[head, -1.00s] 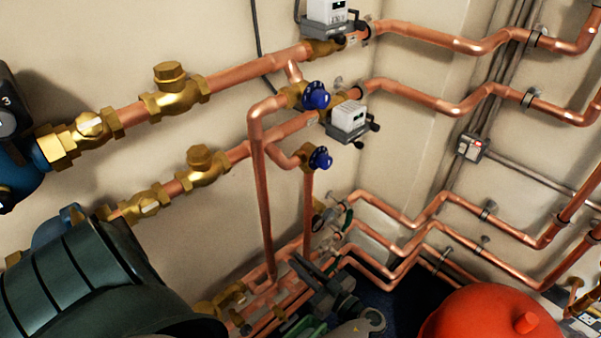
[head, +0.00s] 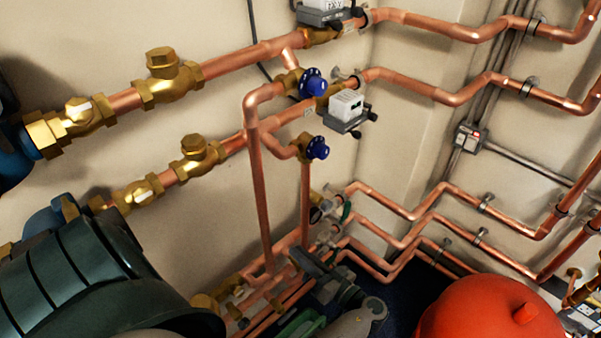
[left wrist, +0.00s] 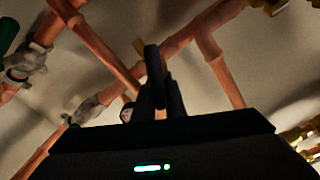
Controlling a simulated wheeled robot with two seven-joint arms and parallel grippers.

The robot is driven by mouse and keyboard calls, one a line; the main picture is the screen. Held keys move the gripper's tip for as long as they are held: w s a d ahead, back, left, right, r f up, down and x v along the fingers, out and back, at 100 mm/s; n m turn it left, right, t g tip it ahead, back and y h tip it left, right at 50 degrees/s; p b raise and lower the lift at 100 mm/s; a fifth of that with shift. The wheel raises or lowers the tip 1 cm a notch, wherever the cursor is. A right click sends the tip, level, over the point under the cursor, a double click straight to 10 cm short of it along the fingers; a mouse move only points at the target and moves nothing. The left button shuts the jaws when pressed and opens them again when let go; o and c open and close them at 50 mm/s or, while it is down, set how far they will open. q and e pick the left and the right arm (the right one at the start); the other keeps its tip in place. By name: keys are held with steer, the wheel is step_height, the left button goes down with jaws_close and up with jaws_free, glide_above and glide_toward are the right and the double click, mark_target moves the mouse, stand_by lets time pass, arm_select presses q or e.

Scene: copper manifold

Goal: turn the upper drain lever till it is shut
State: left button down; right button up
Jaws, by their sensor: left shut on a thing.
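My left gripper (head: 300,257) is low in the middle of the head view, by the lower copper pipes. In the left wrist view, its dark fingers (left wrist: 158,95) are shut on a slim dark bar, which looks like the upper drain lever (left wrist: 152,60). The bar stands roughly upright in that picture, in front of a copper pipe. In the head view the gripper hides most of the lever, so its exact angle cannot be told. My right gripper is not in view.
Vertical copper pipes (head: 260,195) stand just behind my left gripper. Blue-knobbed valves (head: 314,84) sit above. A red vessel (head: 490,312) is at lower right, and a dark ribbed cylinder (head: 85,280) at lower left. Several bent pipes run along the right wall.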

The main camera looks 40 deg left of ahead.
arm_select(q)
steer(key=shift+w+m, duration=0.15)
steer(key=shift+m, duration=0.55)
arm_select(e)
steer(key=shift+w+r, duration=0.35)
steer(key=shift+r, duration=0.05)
arm_select(q)
steer(key=c, duration=1.8)
jaws_free()
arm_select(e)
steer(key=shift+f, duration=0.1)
